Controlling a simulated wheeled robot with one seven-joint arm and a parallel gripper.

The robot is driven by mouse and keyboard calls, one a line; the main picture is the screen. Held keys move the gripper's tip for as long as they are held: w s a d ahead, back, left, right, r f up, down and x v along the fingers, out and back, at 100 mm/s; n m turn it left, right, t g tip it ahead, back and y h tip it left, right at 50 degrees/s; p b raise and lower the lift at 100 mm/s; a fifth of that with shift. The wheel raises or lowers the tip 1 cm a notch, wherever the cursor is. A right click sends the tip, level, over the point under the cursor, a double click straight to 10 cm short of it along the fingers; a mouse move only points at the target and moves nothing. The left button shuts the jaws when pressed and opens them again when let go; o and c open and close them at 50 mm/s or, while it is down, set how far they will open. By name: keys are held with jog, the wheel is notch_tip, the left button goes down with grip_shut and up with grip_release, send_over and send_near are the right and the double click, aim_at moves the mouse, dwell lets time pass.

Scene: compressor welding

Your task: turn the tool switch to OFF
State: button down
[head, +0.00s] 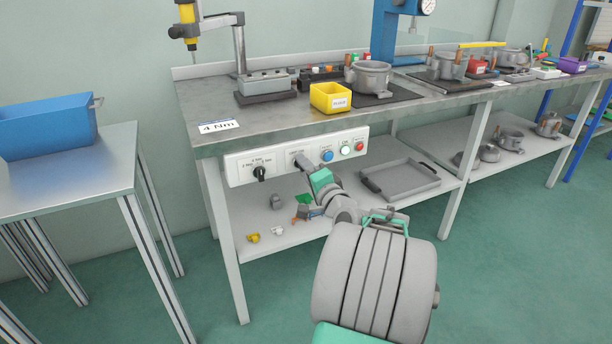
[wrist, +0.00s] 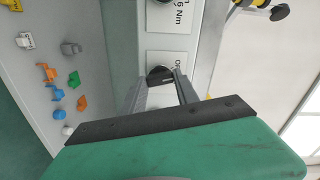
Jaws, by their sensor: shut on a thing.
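The tool switch is a black knob (wrist: 159,74) on the white control panel, showing in the wrist view beside a partly covered label that starts with "O". My gripper (wrist: 160,84) is shut on this knob, with one finger on each side of it. In the head view my gripper (head: 302,164) reaches the panel (head: 235,170) and hides the switch. The switch's exact angle cannot be read, since the fingers cover much of it.
Left of the switch is a black torque selector knob (head: 260,173). To its right are a blue button (head: 327,155), a white one and a red button (head: 360,146). Small coloured parts lie on the shelf below, beside a grey tray (head: 400,180). A yellow bin (head: 330,98) stands above.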

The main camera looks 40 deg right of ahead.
jog(key=shift+f+n+b, duration=0.1)
jog(key=shift+n+b, duration=0.85)
jog(key=shift+n, duration=0.35)
jog(key=shift+n, duration=0.3)
jog(key=c, duration=0.9)
grip_release()
jog(key=p+v, duration=0.1)
jog(key=v, duration=0.6)
jog(key=shift+s+a, duration=0.15)
jog(key=shift+s, duration=0.25)
